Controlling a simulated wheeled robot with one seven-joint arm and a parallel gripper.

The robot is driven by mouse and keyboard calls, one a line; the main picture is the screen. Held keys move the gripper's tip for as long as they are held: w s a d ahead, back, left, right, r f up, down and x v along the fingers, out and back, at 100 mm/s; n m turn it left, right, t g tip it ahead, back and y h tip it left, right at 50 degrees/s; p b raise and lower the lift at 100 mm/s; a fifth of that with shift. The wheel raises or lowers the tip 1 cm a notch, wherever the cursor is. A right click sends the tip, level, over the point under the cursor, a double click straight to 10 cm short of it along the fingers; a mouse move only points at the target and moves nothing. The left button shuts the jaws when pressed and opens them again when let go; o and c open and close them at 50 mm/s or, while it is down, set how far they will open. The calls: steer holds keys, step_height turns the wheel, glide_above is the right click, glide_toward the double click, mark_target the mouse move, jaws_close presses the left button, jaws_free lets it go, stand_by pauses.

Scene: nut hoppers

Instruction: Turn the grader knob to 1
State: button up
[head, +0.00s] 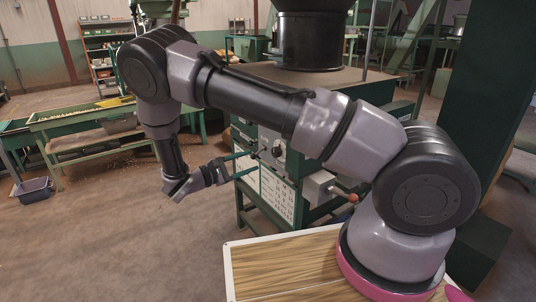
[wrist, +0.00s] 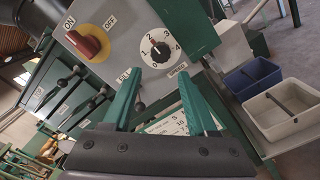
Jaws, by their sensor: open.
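A round white dial with a black knob (wrist: 158,48) sits on a grey panel in the wrist view, with numbers around it that include 1, 2, 3 and 4. I cannot tell for sure which number the knob points to. In the head view my gripper (head: 250,163) reaches from the left toward the green machine's front panel (head: 273,150).
An orange-red switch (wrist: 88,43) marked ON and OFF is left of the dial. Black handles (wrist: 66,82) line a green front further left. Blue (wrist: 252,76) and white bins (wrist: 288,108) stand right. An orange-tipped lever (head: 350,196) sticks out of the machine.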

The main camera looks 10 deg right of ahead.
mark_target(274, 153)
steer(key=x, duration=1)
jaws_close()
steer(key=shift+s+n, duration=0.1)
steer(key=shift+n, duration=0.2)
steer(key=n, duration=0.5)
steer(key=shift+n, duration=0.3)
steer(key=n, duration=0.5)
steer(key=shift+n, duration=0.4)
